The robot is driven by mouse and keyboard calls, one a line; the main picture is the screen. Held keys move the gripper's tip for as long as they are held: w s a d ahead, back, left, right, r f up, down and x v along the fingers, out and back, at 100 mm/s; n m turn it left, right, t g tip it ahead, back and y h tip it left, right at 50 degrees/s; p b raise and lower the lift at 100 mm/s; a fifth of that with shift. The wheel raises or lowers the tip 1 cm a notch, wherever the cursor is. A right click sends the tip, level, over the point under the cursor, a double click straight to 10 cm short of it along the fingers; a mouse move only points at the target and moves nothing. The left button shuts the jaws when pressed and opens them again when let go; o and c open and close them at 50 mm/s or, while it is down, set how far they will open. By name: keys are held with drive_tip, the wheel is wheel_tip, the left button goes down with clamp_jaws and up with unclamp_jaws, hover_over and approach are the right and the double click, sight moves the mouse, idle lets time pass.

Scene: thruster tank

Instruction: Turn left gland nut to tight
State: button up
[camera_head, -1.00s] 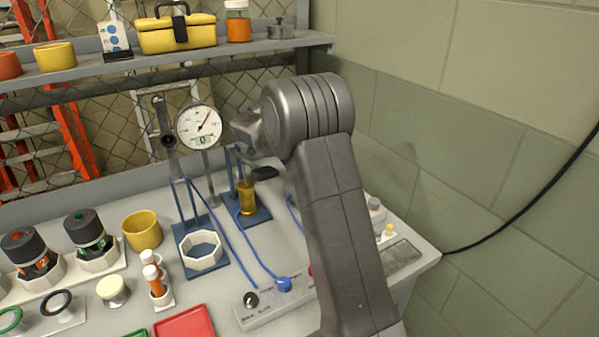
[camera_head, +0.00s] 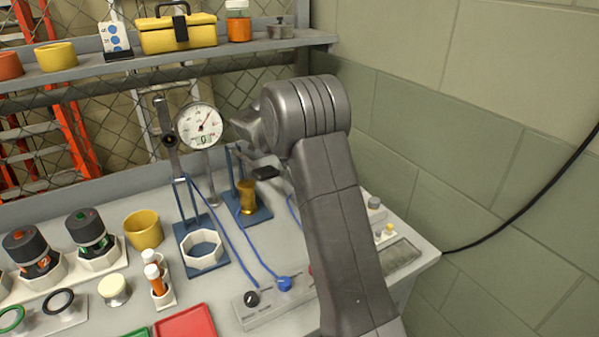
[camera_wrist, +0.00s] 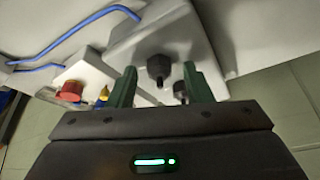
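In the wrist view, my gripper (camera_wrist: 160,84) is open, with its two green fingers apart. A dark round nut (camera_wrist: 159,67) with a thin stem stands on a pale block (camera_wrist: 190,38) and shows between the fingers, towards the upper middle. I cannot tell whether a finger touches it. A second dark nut (camera_wrist: 181,90) shows lower right, close to the right finger and partly hidden. Which of these is the left gland nut is not clear. In the head view my arm covers this part of the bench, and neither nut can be made out.
A red knob (camera_wrist: 71,91) and blue tubing (camera_wrist: 75,38) lie left of the fingers in the wrist view. In the head view, a dial gauge (camera_head: 200,126), a white ring (camera_head: 202,249), a yellow cup (camera_head: 143,229) and a red tray (camera_head: 185,324) stand left of my arm. A wall (camera_head: 480,160) is at right.

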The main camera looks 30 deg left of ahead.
drive_tip(key=v, duration=1.2)
drive_tip(key=shift+w+d, duration=0.1)
drive_tip(key=x, duration=1.2)
